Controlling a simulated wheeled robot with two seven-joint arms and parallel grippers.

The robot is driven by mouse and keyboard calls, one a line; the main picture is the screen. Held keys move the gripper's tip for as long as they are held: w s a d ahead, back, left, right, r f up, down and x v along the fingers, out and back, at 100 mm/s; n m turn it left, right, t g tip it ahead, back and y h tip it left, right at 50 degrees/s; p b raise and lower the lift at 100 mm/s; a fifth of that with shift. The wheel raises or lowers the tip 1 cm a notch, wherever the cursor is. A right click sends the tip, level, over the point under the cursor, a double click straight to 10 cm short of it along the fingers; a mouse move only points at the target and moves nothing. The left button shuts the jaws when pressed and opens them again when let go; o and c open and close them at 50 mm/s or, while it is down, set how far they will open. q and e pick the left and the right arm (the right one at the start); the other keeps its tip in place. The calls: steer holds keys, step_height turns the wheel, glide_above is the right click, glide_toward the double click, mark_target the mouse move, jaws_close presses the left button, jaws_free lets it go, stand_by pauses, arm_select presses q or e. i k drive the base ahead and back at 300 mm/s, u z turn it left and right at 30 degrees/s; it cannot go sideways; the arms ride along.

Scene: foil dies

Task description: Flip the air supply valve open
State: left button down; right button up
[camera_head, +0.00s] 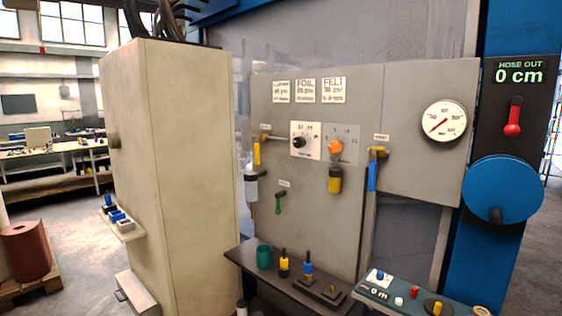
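A grey panel (360,100) carries several handles, and their small labels are too small to read, so I cannot tell which one is the air supply valve. A yellow handle (257,153) hangs down at the panel's left, above a clear bowl (251,188). A blue handle (372,176) hangs down at the right under a brass fitting (378,151). A small green handle (278,204) points down lower left. A round gauge (444,119) with a red needle sits at the upper right. Neither of my grippers is in view.
A beige cabinet (185,150) stands left of the panel. A dark shelf (245,258) below holds a green cup (264,256) and small tools. A blue reel (502,188) and a red lever (513,117) are at the right. A control console (400,304) stands front right.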

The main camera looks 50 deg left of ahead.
mark_target(256, 145)
steer(key=k, duration=0.6)
steer(key=u, duration=0.95)
steer(key=i, duration=1.25)
steer(key=u, duration=1.25)
steer(key=k, duration=0.6)
steer(key=u, duration=1.15)
steer(key=i, duration=2.55)
steer(key=z, duration=1.4)
steer(key=i, duration=0.55)
steer(key=z, duration=0.5)
